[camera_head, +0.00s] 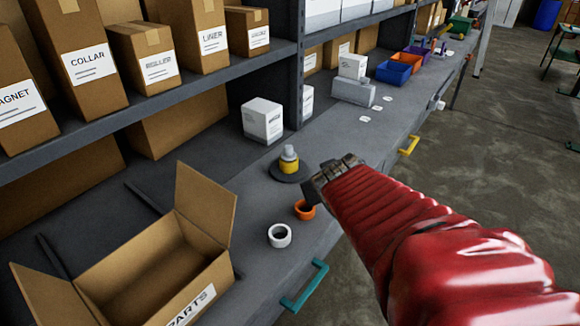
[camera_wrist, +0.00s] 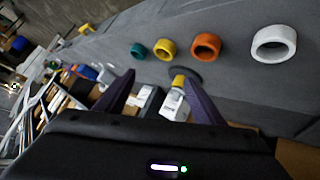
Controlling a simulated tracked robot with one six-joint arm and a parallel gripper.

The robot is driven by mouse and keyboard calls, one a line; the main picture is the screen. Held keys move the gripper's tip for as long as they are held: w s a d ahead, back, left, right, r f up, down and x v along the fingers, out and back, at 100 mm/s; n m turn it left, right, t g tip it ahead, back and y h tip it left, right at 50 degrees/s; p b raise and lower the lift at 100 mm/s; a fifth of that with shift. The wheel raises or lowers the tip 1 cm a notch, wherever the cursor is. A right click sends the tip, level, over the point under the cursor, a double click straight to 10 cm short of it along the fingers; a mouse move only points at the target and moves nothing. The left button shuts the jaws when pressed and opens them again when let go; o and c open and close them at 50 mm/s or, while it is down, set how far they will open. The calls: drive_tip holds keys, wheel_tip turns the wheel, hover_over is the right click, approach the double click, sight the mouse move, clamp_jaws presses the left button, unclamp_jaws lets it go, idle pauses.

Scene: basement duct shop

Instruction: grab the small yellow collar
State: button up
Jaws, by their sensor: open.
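In the wrist view a small yellow collar (camera_wrist: 165,49) sits on the grey bench top in a row, between a smaller teal collar (camera_wrist: 138,50) and an orange collar (camera_wrist: 206,46). A larger white collar (camera_wrist: 273,43) is at the row's right end. My gripper (camera_wrist: 159,77) is open and empty; the yellow collar appears beyond its fingertips, apart from them. In the head view my gripper (camera_head: 322,184) is over the bench just behind the orange collar (camera_head: 305,209), with the white collar (camera_head: 279,236) nearer. The yellow and teal collars are hidden there, apparently by my arm.
A yellow-and-white bottle (camera_head: 289,162) stands on a dark disc (camera_head: 287,173) left of my gripper. An open cardboard box (camera_head: 150,262) takes up the near left. A white box (camera_head: 262,120) stands farther back. Labelled cartons fill the shelf (camera_head: 215,65) above. Handles project from the bench front.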

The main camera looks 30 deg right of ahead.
drive_tip(key=d+f+n+t, duration=0.1)
drive_tip(key=d+f+t, duration=0.15)
drive_tip(key=d, duration=0.75)
drive_tip(key=s+a+f+n+t+y, duration=0.1)
drive_tip(key=s+a+f+t+y, duration=0.2)
drive_tip(key=s+y, duration=0.2)
drive_tip(key=shift+s+a+f+y, duration=0.3)
drive_tip(key=shift+y, duration=0.1)
drive_tip(key=shift+w, duration=0.15)
drive_tip(key=x, duration=0.7)
drive_tip(key=shift+w+f, duration=0.1)
drive_tip(key=shift+w, duration=0.3)
drive_tip(key=shift+w+d+f, duration=0.1)
drive_tip(key=shift+w, duration=0.2)
drive_tip(key=shift+x, duration=2.6)
drive_tip(key=shift+d, duration=0.2)
